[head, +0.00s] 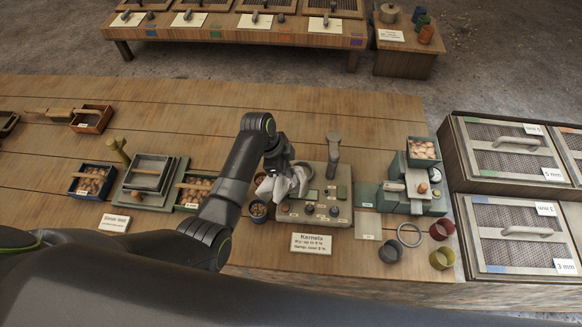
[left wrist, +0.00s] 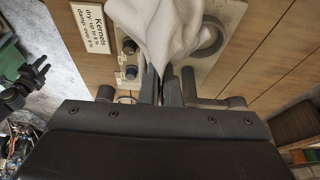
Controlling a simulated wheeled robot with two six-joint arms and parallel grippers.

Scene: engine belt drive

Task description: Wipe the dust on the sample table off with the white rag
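The white rag (head: 286,186) hangs crumpled from my left gripper (head: 278,167), just over the left part of the moisture-meter-like device (head: 330,208) beside the "Kernels" card. In the left wrist view the rag (left wrist: 168,32) bunches at the tips of the nearly closed left fingers (left wrist: 167,84). I cannot tell whether it touches the device. The wooden sample table (head: 350,107) spans the middle of the head view; I cannot make out dust on it. A dark claw-like part, seemingly my right gripper (left wrist: 28,82), shows at the left wrist view's left edge; its finger state is unclear.
The "Kernels" card (head: 311,243) stands in front of the device. Left are a sieve stack (head: 147,172) and filled trays (head: 91,182). Right are a green scale-like device (head: 412,190), small cups (head: 442,230) and framed screens (head: 515,150). The table's back is mostly clear.

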